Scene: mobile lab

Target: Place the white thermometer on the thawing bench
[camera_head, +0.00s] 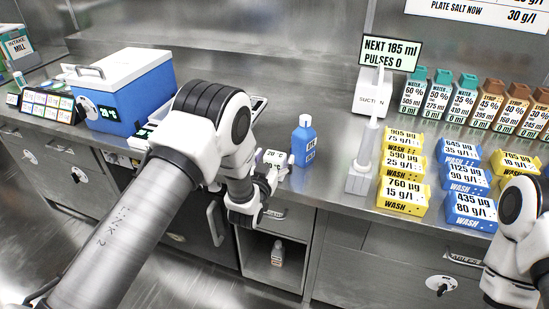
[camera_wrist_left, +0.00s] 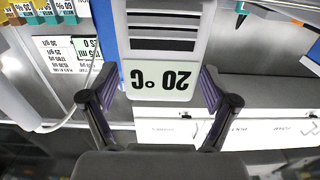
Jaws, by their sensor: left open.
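The white thermometer (camera_head: 273,158) stands on the steel counter near its front edge, its display reading 20 °C. It fills the upper middle of the left wrist view (camera_wrist_left: 163,45), upside down there. My left gripper (camera_head: 266,183) is at the counter's front edge, close to the thermometer. In the left wrist view its two open fingers (camera_wrist_left: 157,78) are on either side of the thermometer's lower part, with gaps visible. My left arm hides part of the counter. I cannot make out which surface is the thawing bench. My right gripper is out of view.
A blue bottle (camera_head: 303,140) stands just right of the thermometer. Further right are a suction stand (camera_head: 371,95), yellow wash boxes (camera_head: 403,195) and blue ones (camera_head: 470,208). A blue cool box (camera_head: 125,92) stands at the left. An open cabinet (camera_head: 258,262) is below the counter.

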